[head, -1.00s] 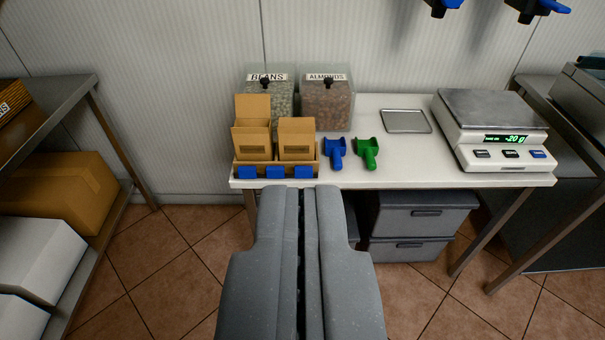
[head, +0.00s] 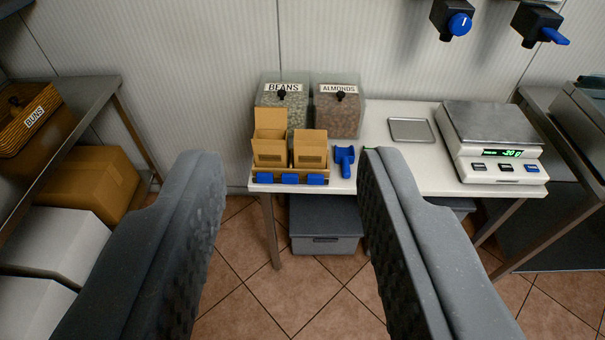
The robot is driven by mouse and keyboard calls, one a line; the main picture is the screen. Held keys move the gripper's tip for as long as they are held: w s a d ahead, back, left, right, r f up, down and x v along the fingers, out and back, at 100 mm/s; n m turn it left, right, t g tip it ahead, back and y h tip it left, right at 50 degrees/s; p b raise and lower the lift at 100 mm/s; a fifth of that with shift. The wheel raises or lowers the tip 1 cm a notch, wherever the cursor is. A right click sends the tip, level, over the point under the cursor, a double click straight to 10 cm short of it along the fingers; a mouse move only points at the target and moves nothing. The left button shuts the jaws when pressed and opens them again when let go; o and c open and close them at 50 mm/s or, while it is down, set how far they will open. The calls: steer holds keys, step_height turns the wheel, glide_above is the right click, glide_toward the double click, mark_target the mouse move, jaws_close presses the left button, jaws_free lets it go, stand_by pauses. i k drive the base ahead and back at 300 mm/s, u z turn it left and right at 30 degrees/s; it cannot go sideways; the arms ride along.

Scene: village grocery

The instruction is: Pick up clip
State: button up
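My gripper (head: 291,160) is wide open and empty. Its two dark fingers frame the tray in the picture, nearer the camera and apart from it.
A blue scoop (head: 344,160) lies right of the tray; a green scoop is almost hidden behind my right finger. Bins of beans (head: 282,100) and almonds (head: 338,105) stand behind. A metal tray (head: 411,130) and a scale (head: 492,145) are further right. Shelving (head: 110,95) stands left.

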mark_target(313, 179)
steer(key=u, duration=1.1)
steer(key=i, duration=2.1)
steer(key=z, duration=2.35)
steer(key=k, duration=0.55)
steer(key=z, duration=0.15)
steer(key=i, duration=0.45)
